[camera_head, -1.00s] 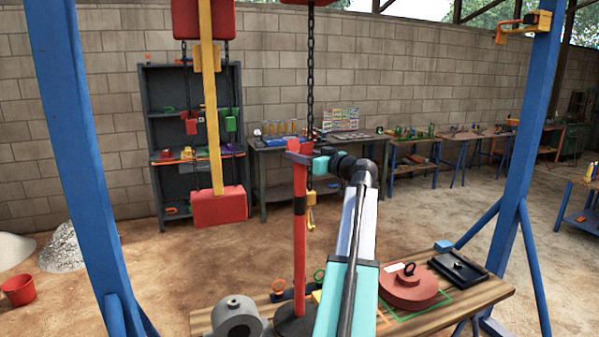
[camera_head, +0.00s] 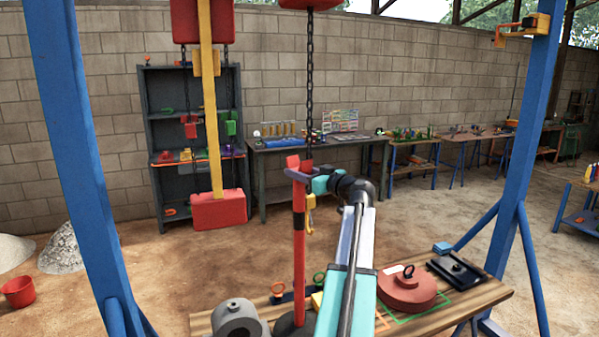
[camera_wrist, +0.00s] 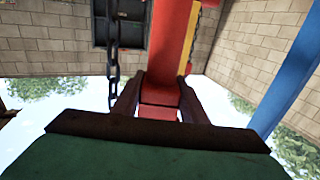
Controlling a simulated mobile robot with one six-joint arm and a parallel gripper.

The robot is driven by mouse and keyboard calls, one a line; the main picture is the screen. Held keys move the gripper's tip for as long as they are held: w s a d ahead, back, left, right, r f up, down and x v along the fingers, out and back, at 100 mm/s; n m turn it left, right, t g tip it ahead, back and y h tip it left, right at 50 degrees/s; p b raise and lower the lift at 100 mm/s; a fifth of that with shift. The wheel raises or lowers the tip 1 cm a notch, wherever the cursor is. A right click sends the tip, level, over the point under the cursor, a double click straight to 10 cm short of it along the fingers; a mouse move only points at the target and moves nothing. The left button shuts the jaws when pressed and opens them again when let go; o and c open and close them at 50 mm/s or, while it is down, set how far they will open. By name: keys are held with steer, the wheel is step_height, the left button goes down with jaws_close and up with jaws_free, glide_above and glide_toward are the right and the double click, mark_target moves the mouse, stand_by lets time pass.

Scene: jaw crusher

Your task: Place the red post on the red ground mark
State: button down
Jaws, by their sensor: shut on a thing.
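The red post (camera_head: 299,255) stands about upright in the middle of the head view, with a black band near its upper part. My gripper (camera_head: 303,174) is shut on it near its top. In the wrist view, my gripper's dark fingers (camera_wrist: 158,102) close on a red piece (camera_wrist: 159,112), which I take to be the post. The post's lower end is in front of the bench, beside a dark rounded thing (camera_head: 288,326), and whether it touches anything cannot be told. I cannot make out the red ground mark.
A wooden bench (camera_head: 470,303) at the front holds a red round weight (camera_head: 405,294), a black plate (camera_head: 458,270) and a grey cylinder (camera_head: 238,318). A chain (camera_head: 310,90) hangs right behind the post. Blue frame legs (camera_head: 85,150) stand either side. Open dirt floor lies behind.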

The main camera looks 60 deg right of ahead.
mark_target(303, 188)
steer(key=shift+f+p, duration=0.35)
steer(key=shift+f, duration=0.35)
steer(key=shift+f+b, duration=0.3)
steer(key=shift+f, duration=1.1)
steer(key=c, duration=1.1)
jaws_free()
steer(key=shift+f, duration=0.15)
steer(key=shift+p, duration=0.85)
steer(key=shift+s+a+f+b, duration=0.15)
steer(key=shift+s+f+b, duration=0.05)
steer(key=shift+s+b, duration=0.15)
steer(key=shift+b+v, duration=0.9)
steer(key=shift+v, duration=0.5)
steer(key=b+v, duration=0.3)
steer(key=v, duration=0.7)
steer(key=shift+s+b, duration=0.25)
steer(key=shift+b, duration=0.15)
